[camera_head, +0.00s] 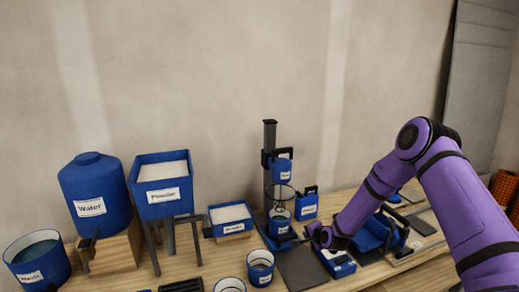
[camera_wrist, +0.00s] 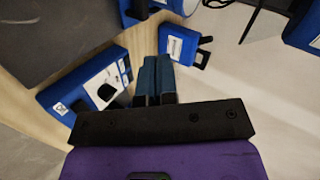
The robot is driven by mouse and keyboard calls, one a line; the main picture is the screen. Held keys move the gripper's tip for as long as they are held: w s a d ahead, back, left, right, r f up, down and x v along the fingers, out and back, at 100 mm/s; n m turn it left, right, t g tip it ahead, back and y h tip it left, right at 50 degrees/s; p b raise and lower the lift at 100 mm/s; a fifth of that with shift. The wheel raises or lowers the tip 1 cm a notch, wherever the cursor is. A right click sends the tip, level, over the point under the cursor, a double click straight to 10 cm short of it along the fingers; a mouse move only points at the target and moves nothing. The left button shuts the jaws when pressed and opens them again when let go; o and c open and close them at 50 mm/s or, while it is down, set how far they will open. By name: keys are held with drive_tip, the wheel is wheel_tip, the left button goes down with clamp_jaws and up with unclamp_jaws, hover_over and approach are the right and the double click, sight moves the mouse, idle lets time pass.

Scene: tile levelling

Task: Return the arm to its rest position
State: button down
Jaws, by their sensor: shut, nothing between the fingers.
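My purple arm enters from the right in the head view, bends at a raised elbow and slopes down and left to the workbench. Its dark wrist end is low over the bench, near a blue device with a white panel (camera_head: 338,262). The fingers cannot be made out there. In the wrist view my gripper (camera_wrist: 157,62) has its two dark blue fingers side by side, shut and empty. The blue device (camera_wrist: 95,88) lies left of the fingers, and a blue labelled box with a black handle (camera_wrist: 182,42) lies just beyond them.
On the wooden bench (camera_head: 195,262) stand the Water tank (camera_head: 92,190), the Powder hopper (camera_head: 162,183), the Wash tub (camera_head: 38,262) and a tall black mixing stand (camera_head: 269,140). Blue holders crowd beneath my forearm. The air above the bench's middle is clear.

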drive_tip(key=s+d+r+n+g+h, duration=0.1)
drive_tip(key=s+r+n, duration=0.15)
drive_tip(key=r, duration=0.85)
drive_tip(key=s+d+r+n+g, duration=0.1)
drive_tip(key=s+d+r+n, duration=0.15)
drive_tip(key=r, duration=0.75)
drive_tip(key=s+d+r+n+g+h, duration=0.1)
drive_tip(key=s+r, duration=0.4)
drive_tip(key=r, duration=0.3)
drive_tip(key=s+d+r+n+h, duration=0.1)
drive_tip(key=s+r+n, duration=0.1)
drive_tip(key=s+r, duration=0.35)
drive_tip(key=s+d+r+n+g+h, duration=0.1)
drive_tip(key=s+d+r+n, duration=0.15)
drive_tip(key=s+r, duration=1.2)
drive_tip(key=s+d+n+g, duration=0.1)
drive_tip(key=s+d, duration=0.1)
drive_tip(key=s, duration=1.7)
drive_tip(key=shift+s+f, duration=0.3)
